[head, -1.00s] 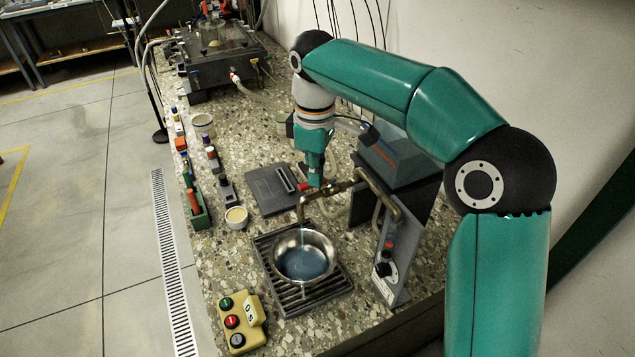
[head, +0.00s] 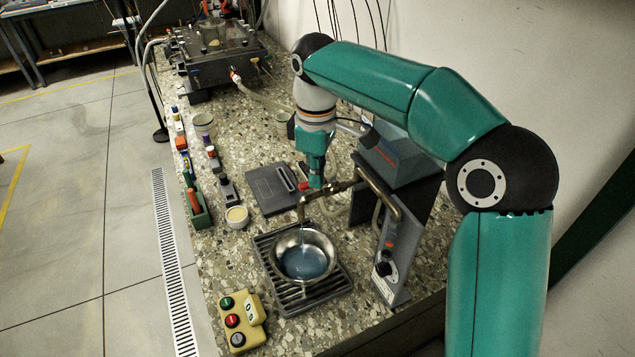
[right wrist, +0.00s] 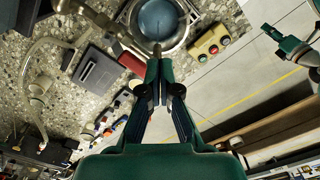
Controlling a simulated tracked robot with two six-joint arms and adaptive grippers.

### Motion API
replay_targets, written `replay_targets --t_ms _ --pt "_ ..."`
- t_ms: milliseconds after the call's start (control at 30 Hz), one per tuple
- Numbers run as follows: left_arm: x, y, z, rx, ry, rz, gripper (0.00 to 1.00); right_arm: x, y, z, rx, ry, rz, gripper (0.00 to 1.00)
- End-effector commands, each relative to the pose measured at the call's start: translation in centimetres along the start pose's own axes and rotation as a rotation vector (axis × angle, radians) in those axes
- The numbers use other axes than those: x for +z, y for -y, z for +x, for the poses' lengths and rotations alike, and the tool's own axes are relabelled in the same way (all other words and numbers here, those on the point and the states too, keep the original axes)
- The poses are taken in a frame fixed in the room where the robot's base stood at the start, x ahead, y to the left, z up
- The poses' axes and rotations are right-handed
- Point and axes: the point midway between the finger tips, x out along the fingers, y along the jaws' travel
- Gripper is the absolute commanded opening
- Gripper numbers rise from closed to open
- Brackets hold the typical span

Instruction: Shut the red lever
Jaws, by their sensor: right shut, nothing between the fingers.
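The red lever (head: 304,186) shows as a small red patch beside the brass tap pipe (head: 345,186), mostly hidden by my right gripper. My right gripper (head: 316,184) points down at the lever, shut and empty. Its closed fingers (right wrist: 157,62) also show in the right wrist view, with a red patch beside them. I cannot tell whether they touch the lever. A thin stream falls from the spout into the steel bowl (head: 328,243), which holds bluish water. My left arm's end (right wrist: 288,44) appears at the right of the wrist view, its jaws too small to read.
The bowl stands on a dark grate (head: 310,303). A dark flat box (head: 270,199) lies behind it, and a sloped control panel (head: 388,270) stands to the right. A yellow button box (head: 242,320) is at front left. The tank (head: 215,65) stands at the back.

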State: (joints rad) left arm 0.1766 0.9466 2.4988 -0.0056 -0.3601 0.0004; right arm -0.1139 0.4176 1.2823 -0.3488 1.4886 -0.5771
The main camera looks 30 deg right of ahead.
Motion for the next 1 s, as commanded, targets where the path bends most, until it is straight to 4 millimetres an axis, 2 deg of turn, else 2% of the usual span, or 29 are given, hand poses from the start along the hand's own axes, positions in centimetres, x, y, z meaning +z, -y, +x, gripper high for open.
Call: replay_targets --t_ms 600,1000 --pt "0.0 0.7 2.0 0.0 0.0 0.0 0.4 -0.2 -0.2 3.6 0.0 0.0 0.0 0.0" --pt "0.0 0.7 1.9 0.0 0.0 0.0 0.4 -0.2 -0.2 3.7 0.0 0.0 0.0 0.0"
